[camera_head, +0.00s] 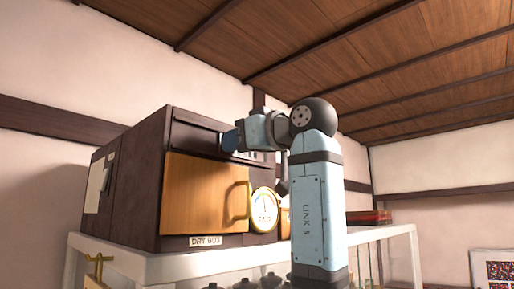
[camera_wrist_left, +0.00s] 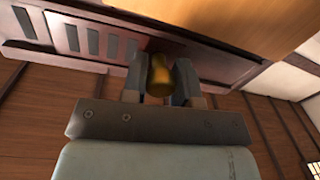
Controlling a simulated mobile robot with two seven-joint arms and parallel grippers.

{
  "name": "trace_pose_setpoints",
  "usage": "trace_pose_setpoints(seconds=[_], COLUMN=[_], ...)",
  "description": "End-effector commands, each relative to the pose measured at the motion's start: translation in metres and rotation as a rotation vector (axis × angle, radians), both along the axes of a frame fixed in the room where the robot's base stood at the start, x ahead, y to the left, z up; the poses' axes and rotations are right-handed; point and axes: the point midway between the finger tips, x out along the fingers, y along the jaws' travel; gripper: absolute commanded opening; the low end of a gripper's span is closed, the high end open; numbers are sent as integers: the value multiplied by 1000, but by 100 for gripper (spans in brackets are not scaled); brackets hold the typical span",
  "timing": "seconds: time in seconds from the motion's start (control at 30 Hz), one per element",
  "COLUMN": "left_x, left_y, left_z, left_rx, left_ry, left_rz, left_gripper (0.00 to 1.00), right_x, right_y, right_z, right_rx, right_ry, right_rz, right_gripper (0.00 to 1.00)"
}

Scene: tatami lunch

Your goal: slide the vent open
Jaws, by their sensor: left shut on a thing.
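The vent (camera_wrist_left: 70,40) is a dark strip with a row of slots, in the left wrist view at the upper left. Some slots look dark and some pale grey. A brass knob (camera_wrist_left: 160,72) stands out from the strip. My left gripper (camera_wrist_left: 160,84) is shut on this knob, one finger on each side. In the head view, my left gripper (camera_head: 230,141) is at the upper front of the dark brown dry box (camera_head: 135,185), above its wooden door (camera_head: 205,195). There the gripper hides the knob and much of the vent. My right gripper is not in view.
The door has a wooden loop handle (camera_head: 239,203), with a round dial (camera_head: 265,209) to its right. The box stands on a white-framed glass case (camera_head: 175,266) holding dark pots. A red box (camera_head: 368,217) lies at the right. Wooden ceiling above.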

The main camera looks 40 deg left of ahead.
Motion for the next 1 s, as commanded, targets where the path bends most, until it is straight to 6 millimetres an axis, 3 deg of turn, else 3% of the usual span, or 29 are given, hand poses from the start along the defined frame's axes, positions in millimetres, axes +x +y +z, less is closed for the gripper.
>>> trace_pose_setpoints(seconds=[0.1, 0.3, 0.67, 0.7, 0.77, 1.0], left_x=[-33, -64, -69, -69, -68, -68], left_y=[8, 10, 11, 11, 11, 10], left_z=[-4, -1, 0, 0, 0, 0], left_rx=[2, 4, 2, 2, 2, 2], left_ry=[-12, -6, -4, -4, -4, -2], left_rz=[1, 1, 2, 2, 2, 1], left_gripper=[0, 0, 0, 36, 50, 52], right_x=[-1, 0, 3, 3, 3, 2], right_y=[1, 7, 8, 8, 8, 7], right_z=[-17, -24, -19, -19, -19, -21], right_rx=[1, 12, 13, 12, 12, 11], right_ry=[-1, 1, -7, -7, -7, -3], right_rz=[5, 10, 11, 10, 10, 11], right_gripper=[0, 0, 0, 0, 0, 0])
